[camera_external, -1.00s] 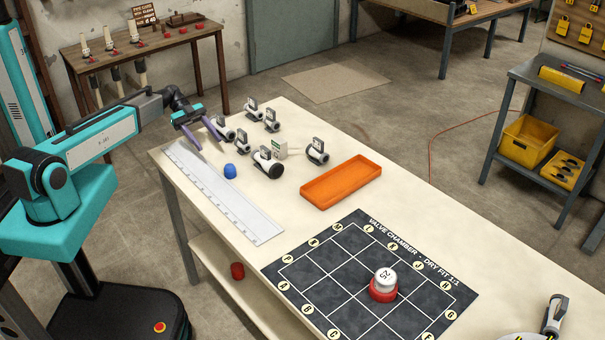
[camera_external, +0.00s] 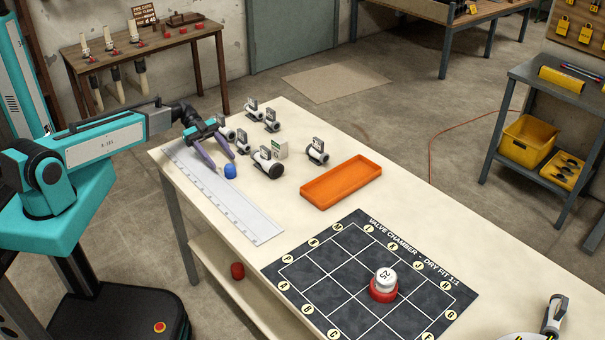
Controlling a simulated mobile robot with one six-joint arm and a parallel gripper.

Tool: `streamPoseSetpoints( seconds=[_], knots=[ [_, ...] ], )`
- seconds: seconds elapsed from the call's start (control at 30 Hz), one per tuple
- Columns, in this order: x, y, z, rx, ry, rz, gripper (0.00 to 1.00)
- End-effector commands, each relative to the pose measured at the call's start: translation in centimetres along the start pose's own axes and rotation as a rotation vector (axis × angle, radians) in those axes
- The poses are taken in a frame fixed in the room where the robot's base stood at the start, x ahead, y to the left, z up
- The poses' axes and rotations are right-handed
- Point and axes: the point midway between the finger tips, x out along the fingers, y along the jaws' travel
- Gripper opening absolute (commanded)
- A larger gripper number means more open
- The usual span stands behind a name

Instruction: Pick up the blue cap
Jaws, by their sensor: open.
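The small blue cap (camera_external: 230,171) stands on the cream table top, just right of the white ruler. My gripper (camera_external: 221,160) is open, with its two purple fingers pointing down toward the table. The fingertips are close to the cap, behind it and slightly to its left in the picture. I cannot tell whether a finger touches it. Nothing shows between the fingers.
White pipe fittings (camera_external: 267,162) stand close to the right of my gripper. The long ruler (camera_external: 225,198) lies along the near edge. An orange tray (camera_external: 341,182) and a dark grid mat (camera_external: 335,265) with a white-and-red piece (camera_external: 384,284) lie farther right.

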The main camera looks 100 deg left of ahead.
Motion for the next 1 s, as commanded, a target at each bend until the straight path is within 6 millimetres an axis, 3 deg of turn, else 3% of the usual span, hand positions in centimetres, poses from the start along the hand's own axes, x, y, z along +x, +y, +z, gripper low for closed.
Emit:
streamPoseSetpoints(
  seconds=[0.43, 1.0],
  knots=[
    [0.5, 0.0, -0.2, -0.001, 0.000, 0.000, 0.54],
    [5.2, 0.1, -0.3, -0.001, 0.000, 0.000, 0.54]
  ],
)
